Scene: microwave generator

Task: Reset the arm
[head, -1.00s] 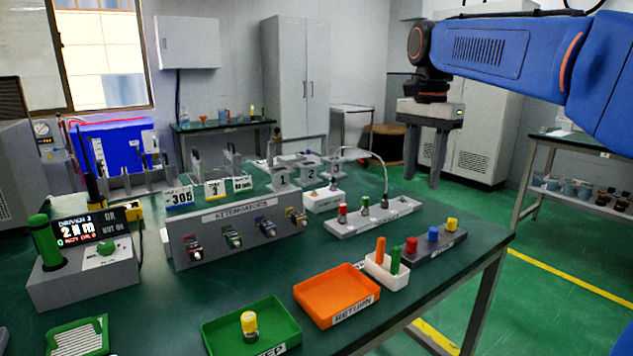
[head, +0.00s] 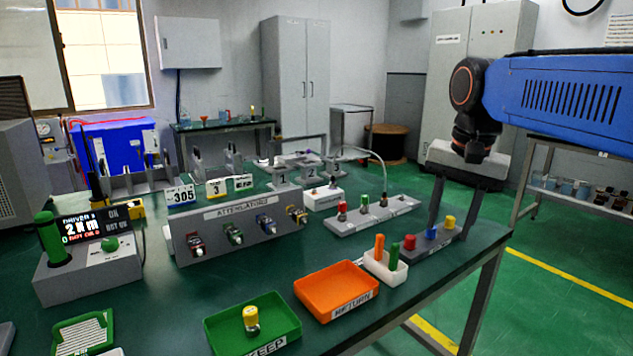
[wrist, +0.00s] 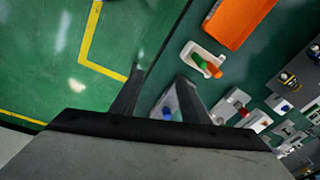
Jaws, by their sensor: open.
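My blue arm (head: 565,90) reaches in from the right in the head view. My gripper (head: 450,225) points down with its two fingers apart and nothing between them. In the head view the fingers overlap the grey block with red, blue and yellow pegs (head: 410,254) at the table's right side. In the wrist view my gripper (wrist: 160,76) is open, and the table edge passes between its fingertips, with green floor on the left.
The green table (head: 130,290) bears a white holder with orange and green pegs (head: 386,274), an orange tray (head: 320,285), a green tray (head: 280,318) with a yellow-capped piece (head: 251,318), and an attenuator rack (head: 222,220). Open floor (head: 560,310) lies right of the table.

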